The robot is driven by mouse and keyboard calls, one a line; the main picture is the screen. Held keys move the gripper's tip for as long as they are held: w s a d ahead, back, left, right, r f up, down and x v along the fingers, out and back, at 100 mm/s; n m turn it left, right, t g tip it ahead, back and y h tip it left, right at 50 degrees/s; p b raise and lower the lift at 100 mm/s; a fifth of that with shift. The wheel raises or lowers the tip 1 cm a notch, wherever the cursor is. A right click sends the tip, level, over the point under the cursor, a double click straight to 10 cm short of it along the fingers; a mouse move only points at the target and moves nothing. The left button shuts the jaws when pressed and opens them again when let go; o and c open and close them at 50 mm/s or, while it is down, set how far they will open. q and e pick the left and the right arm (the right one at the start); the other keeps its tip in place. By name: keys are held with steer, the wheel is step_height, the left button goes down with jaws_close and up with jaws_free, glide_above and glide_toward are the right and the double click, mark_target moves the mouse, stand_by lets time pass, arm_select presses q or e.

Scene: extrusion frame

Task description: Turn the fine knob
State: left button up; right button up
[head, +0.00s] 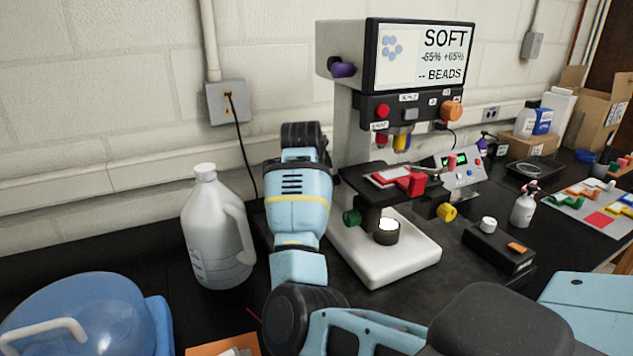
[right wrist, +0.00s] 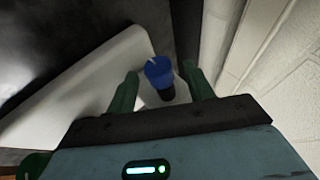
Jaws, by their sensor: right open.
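A microscope (head: 345,110) with a lit screen (head: 418,57) stands on the black bench. In the head view it shows a green knob (head: 352,217) low on its left and a yellow knob (head: 446,212) low on its right. In the right wrist view a blue knob (right wrist: 158,70) with a pale mark and a dark stem stands between the two green fingers of my right gripper (right wrist: 160,72). The fingers are open, with a gap on each side of the knob. In the head view my arm hides this gripper and the blue knob. My left gripper is not in view.
A white jug (head: 217,230) stands left of my arm, and a blue tub (head: 75,315) is at the front left. The white base (head: 390,262) of the microscope is close to my arm. A wall (right wrist: 265,60) runs close beside the right gripper.

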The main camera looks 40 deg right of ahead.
steer(key=shift+w+d+f, duration=0.1)
steer(key=shift+f, duration=0.1)
steer(key=c, duration=1)
steer(key=shift+o, duration=0.2)
steer(key=shift+s+f+m+t+h, duration=0.2)
steer(key=shift+m+t+h, duration=0.1)
steer(key=shift+t, duration=1.4)
steer(key=o, duration=1)
steer(key=shift+c, duration=0.2)
steer(key=shift+s+r, duration=0.1)
